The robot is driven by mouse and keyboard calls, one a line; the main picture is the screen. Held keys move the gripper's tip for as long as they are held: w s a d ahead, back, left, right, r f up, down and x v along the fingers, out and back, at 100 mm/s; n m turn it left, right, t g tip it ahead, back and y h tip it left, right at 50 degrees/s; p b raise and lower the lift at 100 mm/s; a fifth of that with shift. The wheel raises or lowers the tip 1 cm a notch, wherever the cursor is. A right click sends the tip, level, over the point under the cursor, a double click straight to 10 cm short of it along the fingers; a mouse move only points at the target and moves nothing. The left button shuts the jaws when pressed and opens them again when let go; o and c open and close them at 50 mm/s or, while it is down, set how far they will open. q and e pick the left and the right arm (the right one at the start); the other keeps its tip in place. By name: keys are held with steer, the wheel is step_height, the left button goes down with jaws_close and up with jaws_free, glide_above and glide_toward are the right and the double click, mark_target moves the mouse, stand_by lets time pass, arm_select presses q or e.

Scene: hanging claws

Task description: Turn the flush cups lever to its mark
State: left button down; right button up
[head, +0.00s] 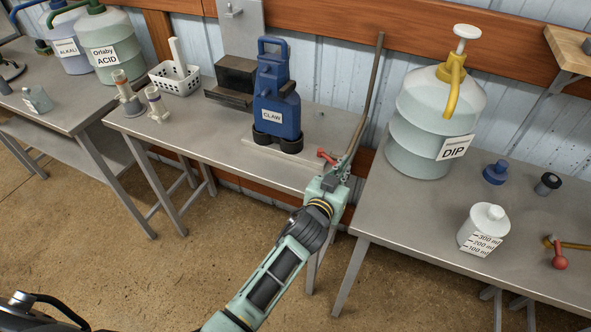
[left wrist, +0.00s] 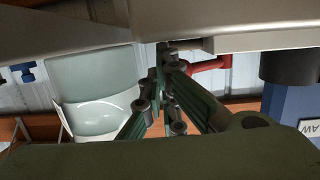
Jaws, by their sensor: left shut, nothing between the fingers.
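A red lever (head: 326,157) sits at the right end of the grey plate under the blue claw unit (head: 276,105), which is labelled CLAW and stands on black cups (head: 278,143). In the left wrist view the red lever (left wrist: 208,66) is just right of my fingertips. My left gripper (head: 338,168) is shut and empty, close beside the lever. I cannot tell whether it touches. In the left wrist view the left gripper (left wrist: 168,58) has its fingers together below a pale table edge. The lever's mark is not discernible. My right gripper is not in view.
A large DIP container (head: 425,125) stands on the right table (head: 390,215), with a measuring bottle (head: 483,230) in front. A white basket (head: 175,79) stands left. A gap separates the tables.

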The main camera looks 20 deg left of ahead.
arm_select(q)
steer(key=shift+w, duration=0.1)
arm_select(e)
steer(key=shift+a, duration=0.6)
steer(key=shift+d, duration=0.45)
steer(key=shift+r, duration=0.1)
